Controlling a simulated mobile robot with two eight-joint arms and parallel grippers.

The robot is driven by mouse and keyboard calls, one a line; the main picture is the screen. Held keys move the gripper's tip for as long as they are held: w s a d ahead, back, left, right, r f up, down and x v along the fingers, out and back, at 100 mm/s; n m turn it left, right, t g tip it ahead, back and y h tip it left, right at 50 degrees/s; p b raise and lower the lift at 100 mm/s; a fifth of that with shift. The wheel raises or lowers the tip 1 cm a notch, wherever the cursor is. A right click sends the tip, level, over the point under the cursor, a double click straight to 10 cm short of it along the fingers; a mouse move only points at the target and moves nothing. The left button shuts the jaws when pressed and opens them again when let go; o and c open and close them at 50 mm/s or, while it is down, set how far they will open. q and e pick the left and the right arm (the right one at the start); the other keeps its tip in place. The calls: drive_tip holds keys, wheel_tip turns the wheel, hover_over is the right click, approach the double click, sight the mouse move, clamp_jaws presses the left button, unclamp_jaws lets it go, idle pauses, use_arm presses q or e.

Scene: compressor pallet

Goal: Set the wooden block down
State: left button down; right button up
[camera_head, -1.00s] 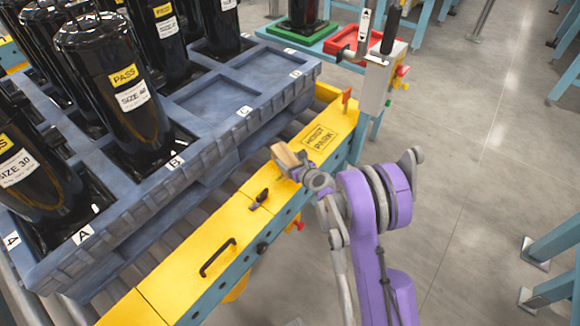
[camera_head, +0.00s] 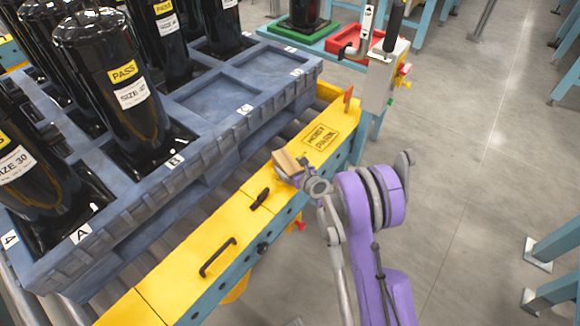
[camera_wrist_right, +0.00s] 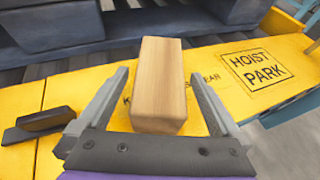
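The wooden block (camera_head: 285,162) is at the yellow rail top (camera_head: 225,227), left of the HOIST PARK marking. In the right wrist view the wooden block (camera_wrist_right: 159,88) lies between the fingers of my right gripper (camera_wrist_right: 158,75), with a gap on each side. It looks to be resting on the yellow surface and covers part of some black lettering. The right gripper (camera_head: 294,174) is open around the block; its fingers are small in the head view. My left gripper is not in view.
A blue-grey pallet (camera_head: 232,128) with black compressors (camera_head: 110,80) stands left of the rail. A black handle (camera_head: 217,257) and a dark latch (camera_head: 260,199) sit on the rail. A grey hoist-control post (camera_head: 380,85) stands beyond. The floor at right is mostly clear.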

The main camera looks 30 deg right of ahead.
drive_tip(key=shift+r, duration=0.25)
drive_tip(key=p+v, duration=0.2)
drive_tip(key=v, duration=1)
drive_tip(key=s+a+r+n+g+y, duration=0.1)
drive_tip(key=s+a+r+n+g, duration=0.2)
drive_tip(key=a+n, duration=0.5)
drive_tip(key=s+a+r+n+g+y, duration=0.2)
drive_tip(key=s+a+r+n, duration=0.35)
drive_tip(key=n, duration=0.55)
drive_tip(key=s+a+n+g+h, duration=0.1)
drive_tip(key=s+n+g, duration=0.1)
drive_tip(key=s+n, duration=0.6)
drive_tip(key=s+a+n+g+h, duration=0.2)
drive_tip(key=s+n, duration=0.7)
drive_tip(key=shift+s+a, duration=0.3)
drive_tip(key=shift+s, duration=0.05)
